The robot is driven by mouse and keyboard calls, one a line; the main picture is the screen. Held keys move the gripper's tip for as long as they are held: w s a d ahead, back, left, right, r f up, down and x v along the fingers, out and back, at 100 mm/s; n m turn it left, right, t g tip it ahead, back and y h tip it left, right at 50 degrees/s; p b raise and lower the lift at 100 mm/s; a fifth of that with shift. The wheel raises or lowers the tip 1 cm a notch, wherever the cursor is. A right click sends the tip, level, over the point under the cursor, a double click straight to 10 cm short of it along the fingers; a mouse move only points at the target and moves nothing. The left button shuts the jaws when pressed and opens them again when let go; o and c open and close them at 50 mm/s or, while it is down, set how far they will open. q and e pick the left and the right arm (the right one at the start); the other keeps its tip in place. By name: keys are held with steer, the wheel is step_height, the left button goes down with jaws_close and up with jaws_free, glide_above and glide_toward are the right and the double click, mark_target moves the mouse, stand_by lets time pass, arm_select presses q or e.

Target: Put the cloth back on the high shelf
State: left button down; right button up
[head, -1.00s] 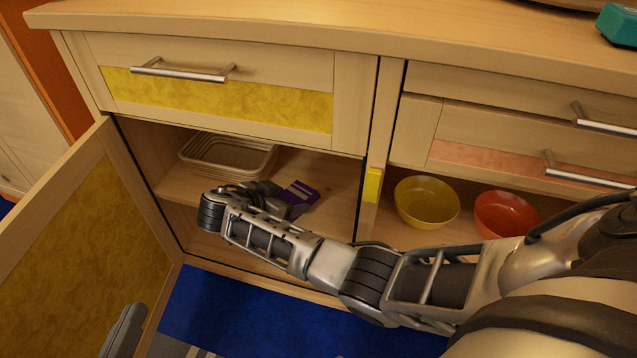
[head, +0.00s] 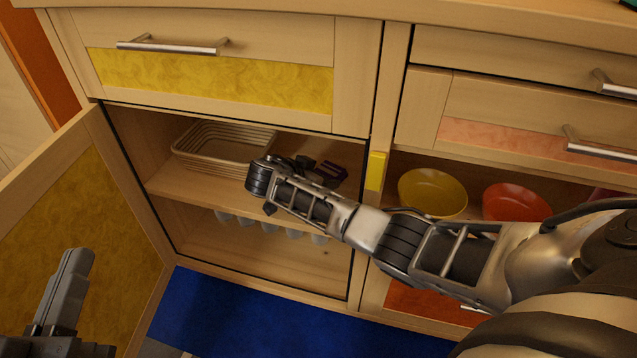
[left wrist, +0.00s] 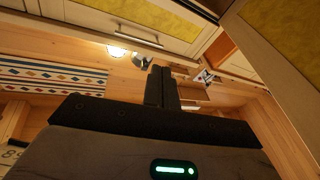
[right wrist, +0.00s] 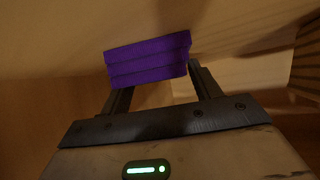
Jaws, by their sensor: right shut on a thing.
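The folded purple cloth (right wrist: 148,60) is held between the fingers of my right gripper (right wrist: 155,82). In the head view, the cloth (head: 331,172) shows dark inside the open left cabinet, above the right part of the high shelf (head: 180,184). My right gripper (head: 305,163) is partly hidden by its own wrist there. I cannot tell whether the cloth touches the shelf. My left gripper (head: 72,280) is empty, with its fingers together, in front of the open door; its fingers also show in the left wrist view (left wrist: 161,86).
A beige basket (head: 222,147) stands on the high shelf, left of my right gripper. Several white cups (head: 268,228) show below that shelf. The yellow-panelled door (head: 85,230) is open at the left. A yellow bowl (head: 432,193) and a red bowl (head: 516,203) stand in the right compartment.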

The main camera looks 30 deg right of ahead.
steer(key=shift+f, duration=0.1)
steer(key=o, duration=0.9)
arm_select(q)
steer(key=shift+r, duration=0.15)
arm_select(e)
steer(key=shift+r, duration=0.2)
steer(key=shift+a+r+p, duration=0.25)
steer(key=shift+a+p, duration=0.05)
steer(key=shift+p, duration=0.05)
steer(key=p+v, duration=0.2)
steer(key=v, duration=0.3)
steer(key=shift+r+p, duration=0.1)
steer(key=shift+p, duration=0.2)
steer(key=p+v, duration=0.2)
steer(key=v, duration=0.3)
steer(key=shift+s+a, duration=0.15)
steer(key=shift+a, duration=0.05)
arm_select(q)
steer(key=f+g, duration=0.1)
steer(key=s+f+n+g+y, duration=0.1)
steer(key=f, duration=0.1)
steer(key=s+f+n+g+y, duration=0.1)
steer(key=f, duration=0.1)
steer(key=shift+s+d+f+g, duration=0.1)
steer(key=shift+d+f+g, duration=0.1)
steer(key=shift+g, duration=0.1)
arm_select(e)
steer(key=shift+s+a+r, duration=0.1)
steer(key=shift+a+r, duration=0.1)
steer(key=shift+a, duration=0.1)
